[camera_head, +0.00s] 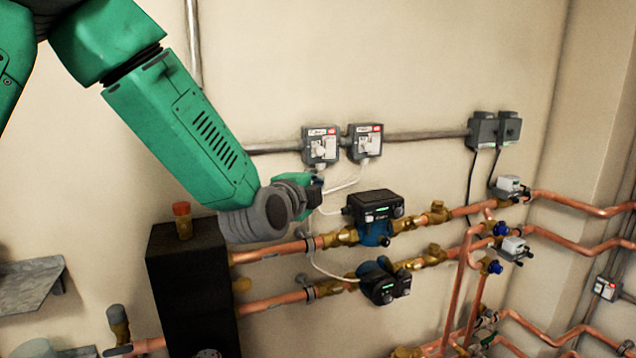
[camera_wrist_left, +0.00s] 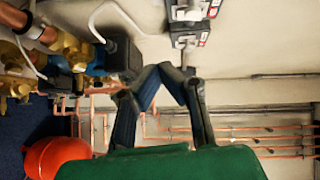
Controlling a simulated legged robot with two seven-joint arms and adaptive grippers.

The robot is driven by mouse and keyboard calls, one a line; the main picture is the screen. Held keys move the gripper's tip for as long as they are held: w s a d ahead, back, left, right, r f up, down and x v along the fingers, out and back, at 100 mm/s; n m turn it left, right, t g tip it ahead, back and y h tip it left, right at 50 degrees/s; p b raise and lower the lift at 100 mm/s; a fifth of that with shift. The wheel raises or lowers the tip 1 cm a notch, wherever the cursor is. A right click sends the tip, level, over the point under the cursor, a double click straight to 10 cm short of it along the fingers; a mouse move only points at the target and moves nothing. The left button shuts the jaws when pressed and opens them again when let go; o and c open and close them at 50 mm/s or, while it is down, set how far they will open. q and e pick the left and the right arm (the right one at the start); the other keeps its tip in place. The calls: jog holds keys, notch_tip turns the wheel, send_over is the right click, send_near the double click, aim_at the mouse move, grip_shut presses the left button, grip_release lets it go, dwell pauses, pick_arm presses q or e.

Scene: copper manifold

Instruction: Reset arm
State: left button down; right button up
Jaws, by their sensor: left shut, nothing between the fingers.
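My left arm comes in from the upper left of the head view. Its gripper (camera_head: 314,190) is small there, below two grey switch boxes and left of the upper pump, partly hidden by my wrist. In the left wrist view the dark fingers of the left gripper (camera_wrist_left: 172,72) come together at their tips with nothing between them. The gripper appears to be in front of the wall, apart from the pipes. My right gripper is in neither view.
Two switch boxes (camera_head: 321,146) (camera_head: 365,142) hang on the wall. An upper pump (camera_head: 375,208) and a lower pump (camera_head: 383,283) sit on copper pipes (camera_head: 272,302). A black manifold block (camera_head: 190,290) stands below my arm. A red vessel (camera_wrist_left: 58,160) shows in the wrist view.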

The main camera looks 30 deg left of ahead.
pick_arm(q)
jog(key=s+d+f+n+g+b, duration=0.1)
jog(key=s+f+n+g+b, duration=0.2)
jog(key=f, duration=0.9)
jog(key=s+d+f+n+g+h+b, duration=0.1)
jog(key=s+d+f+g+b, duration=0.3)
jog(key=f, duration=0.8)
jog(key=s+a+f+n+b, duration=0.15)
jog(key=s+f, duration=0.35)
jog(key=f, duration=0.8)
jog(key=s+d+f+n+g+b, duration=0.1)
jog(key=s+f+n+g+b, duration=0.8)
jog(key=s+f, duration=1.6)
jog(key=shift+s+f+n, duration=0.25)
jog(key=shift+s+n, duration=0.1)
jog(key=shift+s, duration=1.2)
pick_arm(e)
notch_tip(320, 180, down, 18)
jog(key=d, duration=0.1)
pick_arm(q)
jog(key=shift+a+f, duration=0.1)
jog(key=shift+a, duration=0.1)
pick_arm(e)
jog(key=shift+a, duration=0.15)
